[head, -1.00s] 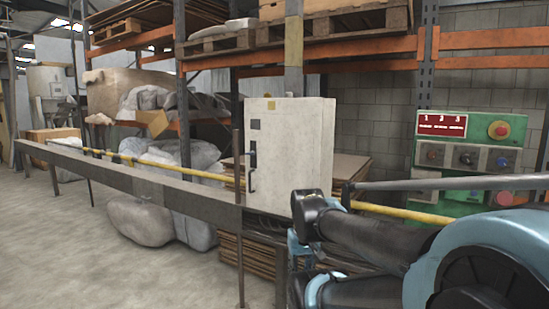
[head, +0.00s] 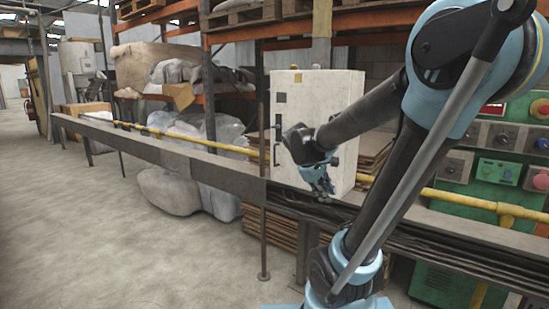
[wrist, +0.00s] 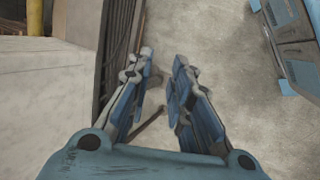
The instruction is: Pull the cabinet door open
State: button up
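The cabinet (head: 340,92) is a pale, worn metal box standing on the rail. Its front door (head: 295,87) looks shut. A dark upright handle (head: 277,152) is on the door's left side. My gripper (head: 324,190) points down in front of the cabinet's lower part, to the right of the handle and apart from it. In the wrist view my gripper (wrist: 164,62) has its two fingers spread with nothing between them. A pale surface, probably the cabinet (wrist: 40,85), fills the left of that view. The handle does not show clearly there.
A grey steel rail (head: 215,172) with a yellow pipe (head: 200,145) runs below and beside the cabinet. A thin post (head: 262,225) stands before it. Green control panels (head: 490,190) are at right. The concrete floor (head: 130,260) at left is clear.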

jog(key=w+a+r+n+t+h, duration=0.2)
jog(key=w+a+n, duration=0.25)
jog(key=w, duration=0.55)
jog(key=w+a+r+n+t+h, duration=0.1)
jog(key=w+a+r+n+h, duration=0.3)
jog(key=w, duration=0.5)
jog(key=w+a+f+n+t+h, duration=0.1)
jog(key=w+a+n+t, duration=0.15)
jog(key=a, duration=0.45)
jog(key=w+a+f+n+t+h, duration=0.1)
jog(key=w+a+f+n, duration=0.2)
jog(key=a, duration=0.4)
jog(key=w+a+n+t, duration=0.2)
jog(key=w+a, duration=0.3)
jog(key=a, duration=0.2)
jog(key=x, duration=1.7)
jog(key=shift+s+d+r, duration=0.2)
jog(key=shift+d+r, duration=0.1)
jog(key=shift+c, duration=0.5)
grip_shut()
